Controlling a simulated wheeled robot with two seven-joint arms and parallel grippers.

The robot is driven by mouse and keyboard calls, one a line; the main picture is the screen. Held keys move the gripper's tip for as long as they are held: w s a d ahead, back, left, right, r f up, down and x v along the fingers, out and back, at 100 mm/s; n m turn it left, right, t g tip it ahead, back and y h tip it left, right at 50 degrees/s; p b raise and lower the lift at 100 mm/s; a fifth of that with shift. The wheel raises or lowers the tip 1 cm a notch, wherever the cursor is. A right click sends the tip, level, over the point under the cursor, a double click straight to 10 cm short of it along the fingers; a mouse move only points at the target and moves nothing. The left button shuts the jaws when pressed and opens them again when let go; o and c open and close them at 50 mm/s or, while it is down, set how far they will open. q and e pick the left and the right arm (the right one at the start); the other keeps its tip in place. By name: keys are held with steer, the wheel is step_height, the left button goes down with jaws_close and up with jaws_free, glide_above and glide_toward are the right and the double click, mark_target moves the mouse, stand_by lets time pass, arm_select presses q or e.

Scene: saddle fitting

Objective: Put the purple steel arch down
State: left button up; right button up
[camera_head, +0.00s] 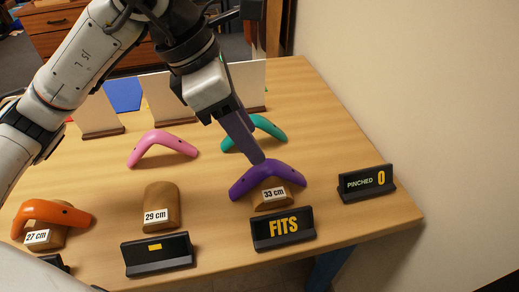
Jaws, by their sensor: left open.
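The purple steel arch (268,179) sits over the wooden saddle block labelled 33 cm (272,197), its two legs coming down on either side. My left gripper (256,158) reaches down from above, its fingertips at the top of the purple arch. It is open; whether the fingers still touch the arch cannot be told. The sign in front of that block reads FITS (283,229). My right gripper is not in view.
An orange arch (52,213) lies over the 27 cm block (42,240). The 29 cm block (161,207) is bare, behind a dark sign (157,254). Pink (160,144) and teal (265,125) arches lie farther back. A PINCHED 0 sign (366,183) stands right. White panels (165,98) stand behind.

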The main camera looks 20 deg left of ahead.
arm_select(q)
steer(key=v, duration=0.3)
steer(key=shift+a+r, duration=0.1)
steer(key=shift+r, duration=0.1)
stand_by(2.3)
